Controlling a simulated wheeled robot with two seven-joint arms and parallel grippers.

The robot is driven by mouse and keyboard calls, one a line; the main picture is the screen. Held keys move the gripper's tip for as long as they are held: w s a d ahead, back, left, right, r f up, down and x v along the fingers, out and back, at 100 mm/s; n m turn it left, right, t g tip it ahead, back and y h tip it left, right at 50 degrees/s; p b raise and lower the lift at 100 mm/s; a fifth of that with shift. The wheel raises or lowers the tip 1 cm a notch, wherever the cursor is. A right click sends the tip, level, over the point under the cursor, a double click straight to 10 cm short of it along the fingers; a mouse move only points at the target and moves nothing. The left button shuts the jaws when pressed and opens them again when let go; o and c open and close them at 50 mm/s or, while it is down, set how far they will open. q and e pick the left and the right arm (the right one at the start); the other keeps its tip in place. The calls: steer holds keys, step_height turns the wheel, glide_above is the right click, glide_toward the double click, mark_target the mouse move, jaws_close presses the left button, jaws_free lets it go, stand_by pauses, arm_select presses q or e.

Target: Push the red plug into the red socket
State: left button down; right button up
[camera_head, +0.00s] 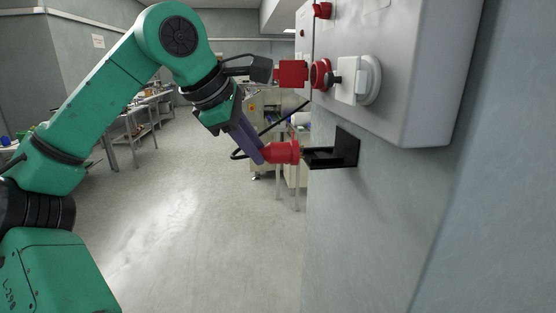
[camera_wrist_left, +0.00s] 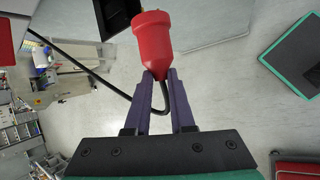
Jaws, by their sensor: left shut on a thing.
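The red plug (camera_head: 281,152) is held in the purple fingers of my left gripper (camera_head: 261,153), which are shut on its narrow rear end. In the left wrist view the plug (camera_wrist_left: 152,42) points away from the fingertips (camera_wrist_left: 160,76), and a black cable runs back from it. In the head view the plug lies level, its front end close to a black bracket (camera_head: 345,150) on the wall. I cannot tell whether they touch. The red socket (camera_head: 320,74), with an open red square lid (camera_head: 292,74), is on the grey cabinet, above the plug. My right gripper is not in view.
The grey cabinet (camera_head: 425,70) juts from the wall above the bracket. A white rotary switch (camera_head: 368,80) is right of the socket, and a red button (camera_head: 322,10) is above it. Open floor (camera_head: 200,220) lies left of the wall, with benches further back.

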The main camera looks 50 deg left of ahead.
arm_select(q)
steer(key=shift+s, duration=0.5)
steer(key=w+a+r+p, duration=0.4)
steer(key=a+r+p, duration=0.4)
steer(key=r+p, duration=0.5)
steer(key=shift+w, duration=0.2)
steer(key=shift+r, duration=0.1)
steer(key=shift+w+d+p, duration=0.55)
steer(key=shift+w+p, duration=0.25)
steer(key=shift+w+d+p, duration=0.5)
steer(key=shift+w+p, duration=0.3)
steer(key=shift+p, duration=0.05)
steer(key=shift+w+d+p, duration=0.55)
steer(key=shift+w+p, duration=0.25)
